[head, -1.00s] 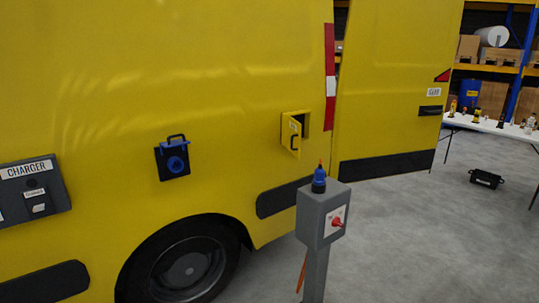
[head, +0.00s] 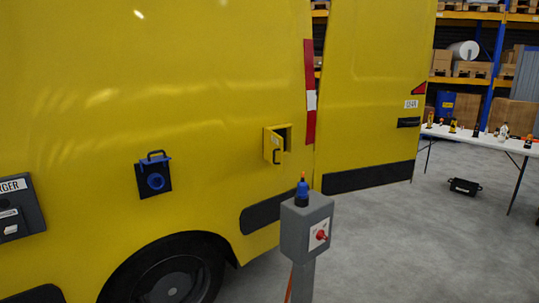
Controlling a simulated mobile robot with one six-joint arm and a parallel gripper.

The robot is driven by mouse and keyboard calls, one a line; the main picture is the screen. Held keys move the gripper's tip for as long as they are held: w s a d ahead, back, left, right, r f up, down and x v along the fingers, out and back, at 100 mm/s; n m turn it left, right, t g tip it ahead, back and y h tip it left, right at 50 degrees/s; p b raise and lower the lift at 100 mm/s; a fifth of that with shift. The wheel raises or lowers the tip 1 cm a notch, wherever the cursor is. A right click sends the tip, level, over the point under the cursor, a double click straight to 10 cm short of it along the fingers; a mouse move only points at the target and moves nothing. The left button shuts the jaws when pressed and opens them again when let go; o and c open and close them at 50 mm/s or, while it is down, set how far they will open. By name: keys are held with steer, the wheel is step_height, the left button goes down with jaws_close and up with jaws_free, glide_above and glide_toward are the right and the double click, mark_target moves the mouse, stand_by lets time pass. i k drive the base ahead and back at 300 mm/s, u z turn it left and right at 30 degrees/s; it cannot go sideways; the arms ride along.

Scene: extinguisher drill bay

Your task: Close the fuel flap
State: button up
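The fuel flap (head: 272,147) is a small yellow door with a dark handle on the side of the yellow van (head: 200,70). It stands open, swung out to the left, and a dark recess (head: 286,138) shows behind its right edge. My gripper is not in the head view, so its state and its distance from the flap are hidden.
A grey post box (head: 306,226) with a red switch stands in front of the van, below and right of the flap. A blue socket (head: 154,177) and a charger panel (head: 18,208) are to the left.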

mark_target(275, 143)
steer(key=z, duration=1.15)
steer(key=i, duration=1)
steer(key=u, duration=1.3)
